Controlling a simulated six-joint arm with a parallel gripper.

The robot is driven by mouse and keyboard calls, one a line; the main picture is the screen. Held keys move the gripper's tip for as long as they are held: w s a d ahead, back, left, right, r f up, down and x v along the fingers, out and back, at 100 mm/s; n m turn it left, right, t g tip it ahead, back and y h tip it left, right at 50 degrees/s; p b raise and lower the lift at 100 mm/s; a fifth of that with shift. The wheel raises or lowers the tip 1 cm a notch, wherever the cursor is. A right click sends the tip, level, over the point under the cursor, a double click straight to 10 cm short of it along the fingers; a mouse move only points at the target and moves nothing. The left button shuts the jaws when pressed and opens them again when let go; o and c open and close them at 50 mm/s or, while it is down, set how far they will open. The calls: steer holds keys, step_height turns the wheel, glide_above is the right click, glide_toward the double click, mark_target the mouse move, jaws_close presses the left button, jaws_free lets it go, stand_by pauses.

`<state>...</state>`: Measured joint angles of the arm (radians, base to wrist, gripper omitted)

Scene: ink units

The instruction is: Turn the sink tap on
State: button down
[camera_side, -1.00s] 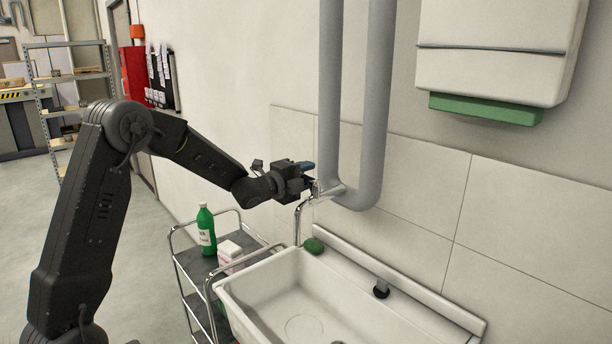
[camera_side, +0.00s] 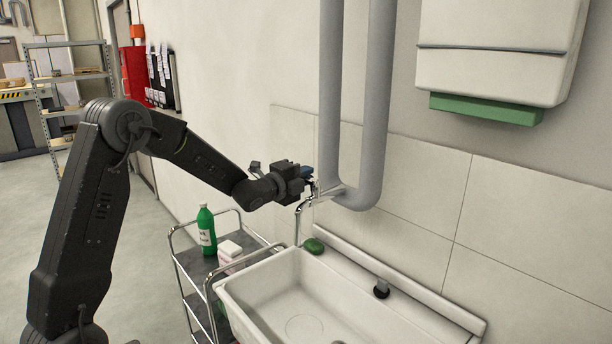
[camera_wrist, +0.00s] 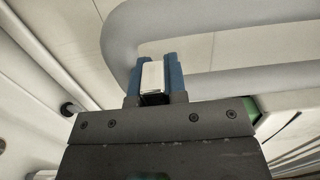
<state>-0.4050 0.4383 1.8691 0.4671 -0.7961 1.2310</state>
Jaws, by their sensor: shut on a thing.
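The tap (camera_side: 299,222) is a thin chrome fitting with a bent spout at the sink's far left end, below the grey pipes. My gripper (camera_side: 308,174) is at the top of the tap in the side view. In the wrist view, the blue fingers of my gripper (camera_wrist: 160,74) stand on either side of a pale, shiny tap handle (camera_wrist: 152,76) and are shut on it. The white sink (camera_side: 240,300) lies below and to the right of the tap in the side view. I cannot make out any running water.
Thick grey pipes (camera_side: 374,120) run down the wall and bend close behind my gripper. A metal trolley (camera_side: 190,268) with a green bottle (camera_side: 206,230) stands left of the sink. A green soap (camera_side: 314,246) lies on the sink's rim. A white dispenser (camera_side: 500,30) hangs above.

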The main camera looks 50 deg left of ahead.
steer(key=shift+s+n+g+y, duration=0.15)
steer(key=shift+s+n+y, duration=0.15)
steer(key=shift+n+y, duration=0.4)
steer(key=shift+s+n+g+y, duration=0.15)
steer(key=shift+s+n+y, duration=0.2)
steer(key=shift+y, duration=0.65)
steer(key=shift+w, duration=0.1)
steer(key=c, duration=1.2)
jaws_free()
steer(key=shift+o, duration=0.2)
steer(key=v, duration=1.3)
steer(key=shift+s, duration=0.4)
